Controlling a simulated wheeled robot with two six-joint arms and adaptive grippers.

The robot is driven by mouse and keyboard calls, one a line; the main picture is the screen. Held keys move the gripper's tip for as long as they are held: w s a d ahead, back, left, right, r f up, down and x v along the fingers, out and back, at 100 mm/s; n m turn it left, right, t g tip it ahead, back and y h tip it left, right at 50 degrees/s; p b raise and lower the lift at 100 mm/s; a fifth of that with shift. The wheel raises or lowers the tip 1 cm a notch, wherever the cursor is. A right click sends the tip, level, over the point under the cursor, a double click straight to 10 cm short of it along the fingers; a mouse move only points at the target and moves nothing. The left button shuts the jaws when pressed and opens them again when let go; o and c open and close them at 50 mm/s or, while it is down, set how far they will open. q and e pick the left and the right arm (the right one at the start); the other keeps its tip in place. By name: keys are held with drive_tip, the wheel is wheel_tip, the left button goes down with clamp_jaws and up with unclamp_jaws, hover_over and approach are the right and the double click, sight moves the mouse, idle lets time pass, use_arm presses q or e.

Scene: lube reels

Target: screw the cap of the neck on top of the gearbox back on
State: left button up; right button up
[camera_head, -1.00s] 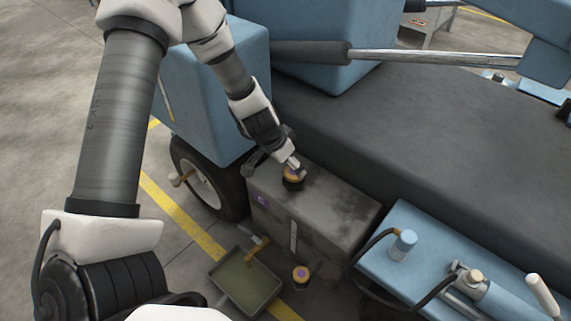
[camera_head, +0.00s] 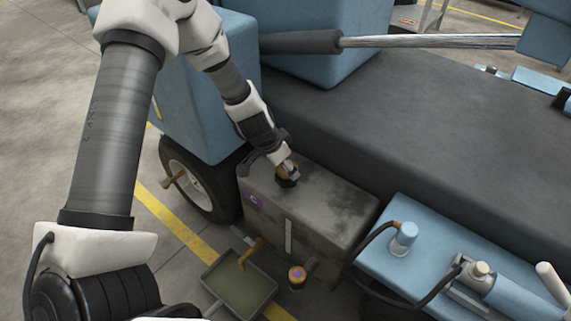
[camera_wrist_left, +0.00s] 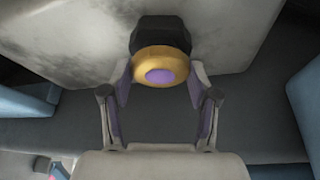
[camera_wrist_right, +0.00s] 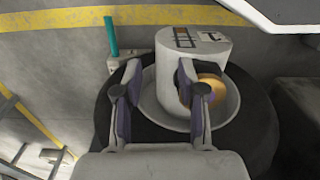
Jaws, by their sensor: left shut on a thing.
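The gearbox (camera_head: 330,215) is a grey, stained box beside the wheel. On its top stands a short black neck (camera_head: 287,182), which also shows in the left wrist view (camera_wrist_left: 160,32). A yellow cap with a purple top (camera_wrist_left: 160,70) sits at the neck's end, between the fingers of my left gripper (camera_wrist_left: 160,85). In the head view my left gripper (camera_head: 287,170) is shut on this cap and mostly hides it. I cannot tell how far the cap is threaded. My right gripper (camera_wrist_right: 157,105) is open and empty, outside the head view.
A second yellow cap with a purple centre (camera_head: 297,274) is low in front of the gearbox. A tray (camera_head: 229,298) stands on the floor beside it, below a brown handle-like part (camera_head: 250,252). A blue unit with hoses (camera_head: 440,245) is at right. A white cylinder (camera_wrist_right: 195,65) is before my right gripper.

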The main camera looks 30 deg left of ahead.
use_arm(q)
drive_tip(key=shift+w+a+f+m+h+b, duration=0.1)
drive_tip(key=shift+m+h+b, duration=0.1)
drive_tip(key=shift+m, duration=0.4)
drive_tip(key=shift+f+m+h+b, duration=0.1)
drive_tip(key=shift+m+h+b, duration=0.1)
drive_tip(key=shift+m, duration=0.4)
drive_tip(key=shift+m+g+b, duration=0.3)
drive_tip(key=shift+m+g, duration=0.1)
drive_tip(key=shift+r+m, duration=0.15)
drive_tip(key=shift+m, duration=0.15)
drive_tip(key=shift+f+m+h+b, duration=0.25)
drive_tip(key=shift+m+h+b, duration=0.15)
drive_tip(key=shift+b, duration=0.2)
drive_tip(key=m+g+b, duration=0.1)
drive_tip(key=m+b, duration=0.2)
drive_tip(key=b, duration=0.1)
drive_tip(key=shift+m+h+b, duration=0.3)
drive_tip(key=shift+h+b, duration=0.1)
drive_tip(key=shift+g, duration=0.3)
drive_tip(key=shift+r+m, duration=0.2)
drive_tip(key=shift+m, duration=0.2)
